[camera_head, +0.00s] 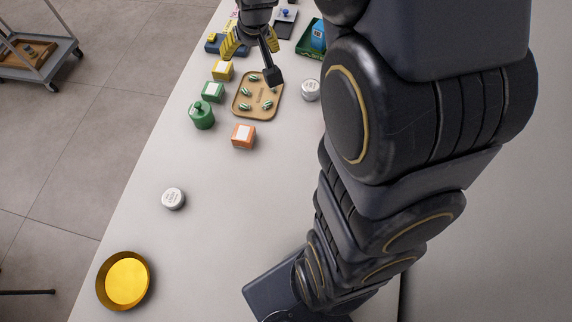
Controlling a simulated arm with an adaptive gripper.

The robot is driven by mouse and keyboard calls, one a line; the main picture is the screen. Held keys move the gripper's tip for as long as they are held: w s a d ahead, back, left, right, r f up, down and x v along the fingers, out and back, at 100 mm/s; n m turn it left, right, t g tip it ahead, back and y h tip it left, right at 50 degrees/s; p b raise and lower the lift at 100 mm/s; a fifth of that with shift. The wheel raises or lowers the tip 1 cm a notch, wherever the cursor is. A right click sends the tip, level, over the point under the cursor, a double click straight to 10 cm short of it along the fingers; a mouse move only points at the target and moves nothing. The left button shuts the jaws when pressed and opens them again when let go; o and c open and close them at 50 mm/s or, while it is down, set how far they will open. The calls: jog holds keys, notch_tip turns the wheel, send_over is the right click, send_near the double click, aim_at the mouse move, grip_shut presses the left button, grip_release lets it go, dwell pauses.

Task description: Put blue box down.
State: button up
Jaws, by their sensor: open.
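A small blue box (318,37) with a pale label sits in a dark green tray (304,46) at the top of the counter, partly hidden behind my arm. My gripper (250,62) hangs at the top centre, left of the box and apart from it. Its fingers are spread and I see nothing between them. They show near the upper edge of a tan tray (240,112). The upper part of my gripper is cut off by the picture's edge.
Yellow (222,70), green (212,92) and orange (243,136) boxes, a green jar (202,116) and white tins (311,90) (173,198) stand around the tan tray and on the counter. A yellow dish (126,281) is at lower left. The counter's middle is mostly clear.

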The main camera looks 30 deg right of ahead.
jog(key=s+a+r+n+g, duration=0.1)
jog(key=s+a+r+g, duration=0.1)
jog(key=s, duration=0.7)
jog(key=s+a+r+n+g, duration=0.1)
jog(key=s+a, duration=0.3)
jog(key=s, duration=0.5)
jog(key=s+a+r+n+g, duration=0.1)
jog(key=s+a+r+g, duration=0.1)
jog(key=s, duration=0.8)
jog(key=shift+a+r+g+y, duration=0.35)
jog(key=shift+a+g, duration=0.45)
jog(key=shift+a, duration=0.15)
